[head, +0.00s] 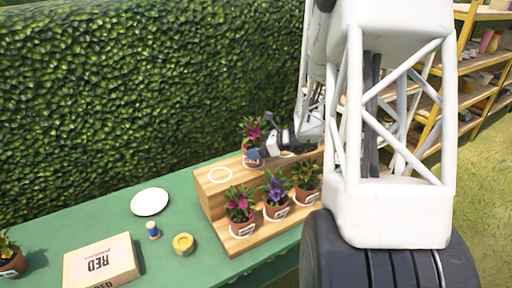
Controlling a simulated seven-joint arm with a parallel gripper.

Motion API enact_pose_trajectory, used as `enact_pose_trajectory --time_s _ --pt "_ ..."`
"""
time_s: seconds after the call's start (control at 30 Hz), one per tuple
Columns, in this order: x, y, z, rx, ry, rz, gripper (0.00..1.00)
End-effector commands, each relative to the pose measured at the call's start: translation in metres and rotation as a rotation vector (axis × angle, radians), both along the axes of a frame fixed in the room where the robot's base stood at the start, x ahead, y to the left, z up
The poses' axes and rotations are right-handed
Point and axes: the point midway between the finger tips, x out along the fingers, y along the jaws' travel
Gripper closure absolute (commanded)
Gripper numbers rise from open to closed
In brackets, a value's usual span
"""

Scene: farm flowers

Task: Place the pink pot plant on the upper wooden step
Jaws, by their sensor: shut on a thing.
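A pot plant with pink-red flowers (251,131) is held at the upper wooden step (238,174). My gripper (262,153) is shut on its pot, from the right. The pot is partly hidden by my gripper, and I cannot tell whether it touches the step or hangs just above it. The upper step has a bare white ring mark (220,174) left of the held plant. Another ring (287,154) shows partly to its right, near my arm.
The lower step holds a magenta-flowered pot (240,207), a purple-flowered pot (276,192) and a yellow-orange plant (305,178). On the green table are a white plate (149,202), a blue spool (153,230), a yellow round item (183,244), a RED box (100,261) and another pot plant (11,259).

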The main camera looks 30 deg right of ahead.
Motion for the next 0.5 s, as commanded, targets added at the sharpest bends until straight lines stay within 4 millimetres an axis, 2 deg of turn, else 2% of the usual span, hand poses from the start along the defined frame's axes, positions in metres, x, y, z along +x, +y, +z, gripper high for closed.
enact_pose_trajectory --time_s 0.27,0.3,0.37,0.5 --pt "0.0001 -0.0001 -0.0026 0.0 0.0 0.0 0.47" --pt "-0.0001 0.0 -0.0032 0.001 0.001 0.0 0.06" --pt "0.0 0.0001 -0.003 0.001 0.001 0.0 0.0" --pt "-0.0001 0.0 -0.003 0.001 0.001 0.0 0.0"
